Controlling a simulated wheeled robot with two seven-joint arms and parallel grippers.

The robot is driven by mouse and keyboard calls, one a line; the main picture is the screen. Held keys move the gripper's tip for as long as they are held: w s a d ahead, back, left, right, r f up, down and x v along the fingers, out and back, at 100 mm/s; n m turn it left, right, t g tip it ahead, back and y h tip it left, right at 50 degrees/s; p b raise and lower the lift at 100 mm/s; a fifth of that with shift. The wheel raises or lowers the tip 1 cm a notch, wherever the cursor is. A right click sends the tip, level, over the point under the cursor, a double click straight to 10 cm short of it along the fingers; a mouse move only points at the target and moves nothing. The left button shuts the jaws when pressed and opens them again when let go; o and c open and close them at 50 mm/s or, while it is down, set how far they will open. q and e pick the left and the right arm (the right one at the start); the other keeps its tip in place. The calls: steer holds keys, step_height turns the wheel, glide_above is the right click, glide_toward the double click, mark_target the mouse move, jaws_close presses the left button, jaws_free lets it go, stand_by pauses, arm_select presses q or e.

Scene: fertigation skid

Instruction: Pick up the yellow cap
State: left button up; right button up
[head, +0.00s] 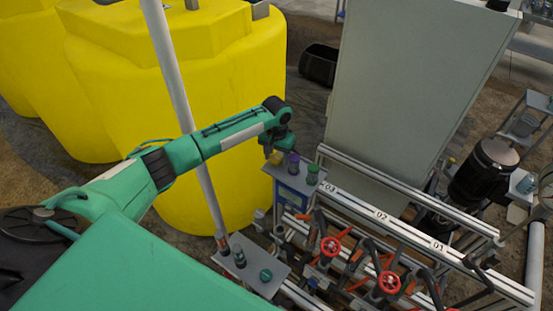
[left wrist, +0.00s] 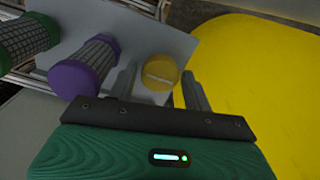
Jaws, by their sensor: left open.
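The yellow cap (head: 276,158) is at the far left end of a small grey shelf (head: 297,184) in the head view. In the left wrist view the yellow cap (left wrist: 161,72) shows as a round disc with a pale slot or bar across it. My left gripper (head: 270,151) points down at the cap from above. In the left wrist view the open left gripper (left wrist: 159,72) has one finger on each side of the cap, with the finger by the purple cap close to it. I cannot tell whether either finger touches the cap. My right gripper is not in view.
A large yellow tank (head: 180,90) stands behind my left arm. Pipes with red valve wheels (head: 330,247) and a lower grey shelf (head: 262,286) are nearer.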

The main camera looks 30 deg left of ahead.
arm_select(q)
steer(key=c, duration=0.7)
steer(key=shift+r, duration=0.15)
